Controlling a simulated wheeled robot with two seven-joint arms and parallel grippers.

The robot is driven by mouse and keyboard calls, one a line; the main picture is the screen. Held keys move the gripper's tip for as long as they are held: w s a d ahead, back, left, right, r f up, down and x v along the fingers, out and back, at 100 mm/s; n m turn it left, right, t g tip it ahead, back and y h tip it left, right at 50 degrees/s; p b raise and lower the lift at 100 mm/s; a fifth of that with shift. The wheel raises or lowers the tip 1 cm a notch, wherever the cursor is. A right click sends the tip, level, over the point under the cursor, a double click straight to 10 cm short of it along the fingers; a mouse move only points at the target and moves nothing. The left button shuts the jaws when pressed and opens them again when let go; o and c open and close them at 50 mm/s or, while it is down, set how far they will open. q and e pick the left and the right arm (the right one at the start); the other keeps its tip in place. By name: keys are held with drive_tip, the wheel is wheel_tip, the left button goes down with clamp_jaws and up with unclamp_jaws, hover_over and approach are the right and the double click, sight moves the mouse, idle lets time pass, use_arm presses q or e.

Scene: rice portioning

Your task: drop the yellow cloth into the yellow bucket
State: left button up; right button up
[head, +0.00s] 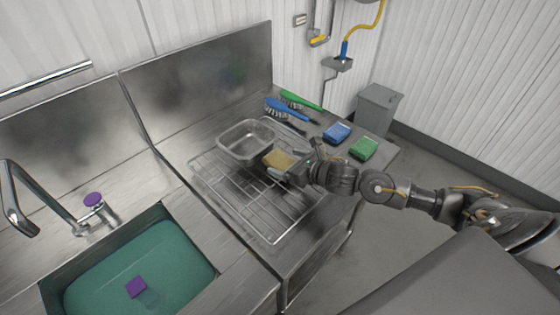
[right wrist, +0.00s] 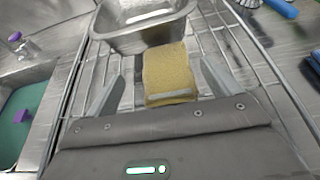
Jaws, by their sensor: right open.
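The yellow cloth (head: 277,158) looks like a thick sponge-like block and lies at the wire rack, just in front of a metal pan. My right gripper (head: 292,165) reaches in from the right, low at the cloth. In the right wrist view the cloth (right wrist: 166,72) lies between the two spread fingers, with a gap on each side. The right gripper is open and holds nothing. Part of the cloth's near end is hidden by the gripper in the head view. No yellow bucket shows in either view. My left gripper is not in view.
The metal pan (head: 220,144) stands on the wire rack (head: 256,224). Blue and green brushes (head: 287,110), a blue sponge (head: 337,132) and a green sponge (head: 364,148) lie behind and right. A sink (head: 196,236) holds a purple block (head: 136,287). A grey bin (head: 376,108) stands behind.

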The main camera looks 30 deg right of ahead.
sight(275, 156)
drive_tip(key=shift+w, duration=0.2)
drive_tip(key=p+x, duration=0.2)
drive_tip(key=x, duration=0.2)
drive_tip(key=shift+w+d+r+p, duration=0.1)
drive_tip(key=shift+w+d+p, duration=0.1)
drive_tip(key=shift+w+p, duration=0.15)
drive_tip(key=shift+w+a, duration=0.1)
drive_tip(key=shift+c, duration=0.4)
drive_tip(key=c, duration=1)
drive_tip(key=shift+c, duration=0.3)
